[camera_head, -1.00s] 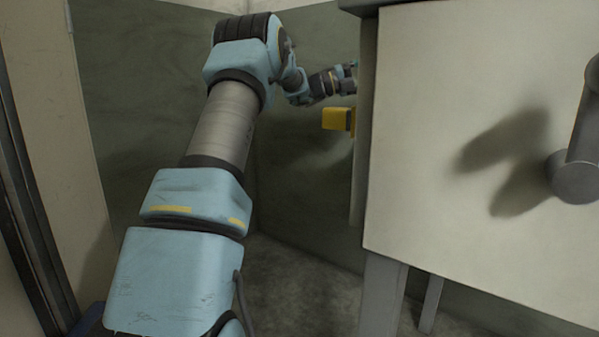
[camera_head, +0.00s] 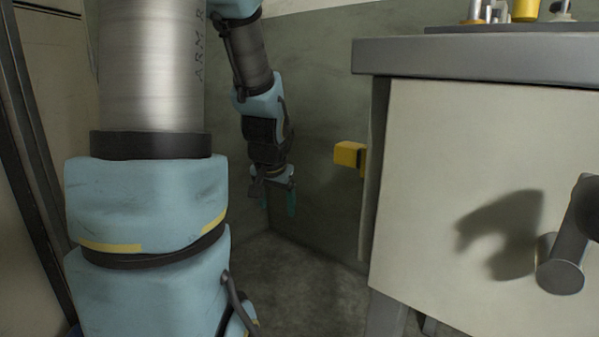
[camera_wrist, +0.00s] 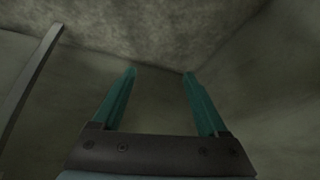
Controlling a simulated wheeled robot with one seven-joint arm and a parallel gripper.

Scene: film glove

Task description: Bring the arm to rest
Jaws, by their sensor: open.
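My arm rises on the left of the head view and bends over, with its far end hanging down. My gripper (camera_head: 278,198) points downward left of the cabinet, in front of the green-grey wall. In the wrist view my gripper (camera_wrist: 160,72) shows two teal fingers spread apart with nothing between them. The fingers touch nothing that I can see. Floor and wall lie beyond them.
A pale cabinet (camera_head: 470,180) with a grey top (camera_head: 470,58) fills the right side. A round metal handle (camera_head: 562,270) sticks out of its front. A yellow block (camera_head: 349,154) juts from its left side, right of my gripper. Small items stand on top. Floor (camera_head: 290,270) below is clear.

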